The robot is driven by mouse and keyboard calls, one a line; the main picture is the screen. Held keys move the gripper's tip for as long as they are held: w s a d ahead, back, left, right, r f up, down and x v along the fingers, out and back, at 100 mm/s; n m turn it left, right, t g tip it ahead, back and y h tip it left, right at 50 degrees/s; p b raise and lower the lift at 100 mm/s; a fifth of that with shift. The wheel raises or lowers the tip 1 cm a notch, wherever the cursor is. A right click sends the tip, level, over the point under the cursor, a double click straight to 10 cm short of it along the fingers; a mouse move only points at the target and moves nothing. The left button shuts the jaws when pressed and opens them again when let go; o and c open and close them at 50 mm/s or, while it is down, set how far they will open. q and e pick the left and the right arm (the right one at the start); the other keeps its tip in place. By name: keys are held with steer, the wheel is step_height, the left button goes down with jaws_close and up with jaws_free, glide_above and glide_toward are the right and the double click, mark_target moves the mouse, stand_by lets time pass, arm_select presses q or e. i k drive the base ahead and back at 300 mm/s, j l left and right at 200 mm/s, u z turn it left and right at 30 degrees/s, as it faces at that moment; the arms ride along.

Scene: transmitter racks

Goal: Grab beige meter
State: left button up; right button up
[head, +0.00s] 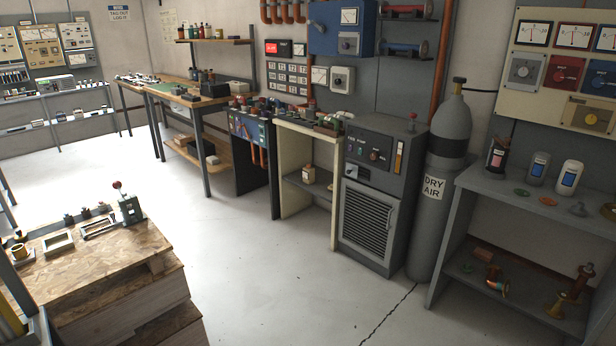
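No gripper of mine shows in the head view. I cannot tell for sure which thing is the beige meter. A small beige object (309,174) sits on the lower shelf of the cream bench, too small to make out a dial. A beige square frame-like piece (58,243) lies on the wooden crate at the lower left. A beige wall panel (550,70) at the upper right carries several meters with white dials. Other beige panels with meters (41,48) hang on the far left wall.
The wooden crate (120,265) fills the lower left. A grey gas cylinder (446,190) labelled DRY AIR stands between a grey cabinet (375,200) and a grey shelf unit (505,195). A workbench (200,105) stands at the back. The white floor (260,260) in the middle is clear.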

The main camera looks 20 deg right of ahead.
mark_target(308, 175)
steer(key=i+l+z, duration=0.15)
steer(key=i+l, duration=0.15)
steer(key=i+l+z, duration=0.15)
steer(key=i+l, duration=0.15)
steer(key=i, duration=0.15)
steer(key=i+l+z, duration=0.2)
steer(key=i, duration=0.2)
steer(key=i+l+z, duration=0.15)
steer(key=i, duration=0.3)
steer(key=i+j, duration=0.1)
steer(key=i, duration=0.5)
steer(key=i+j, duration=0.1)
steer(key=i, duration=0.5)
steer(key=i+j, duration=0.1)
steer(key=i, duration=0.45)
steer(key=l+z, duration=0.05)
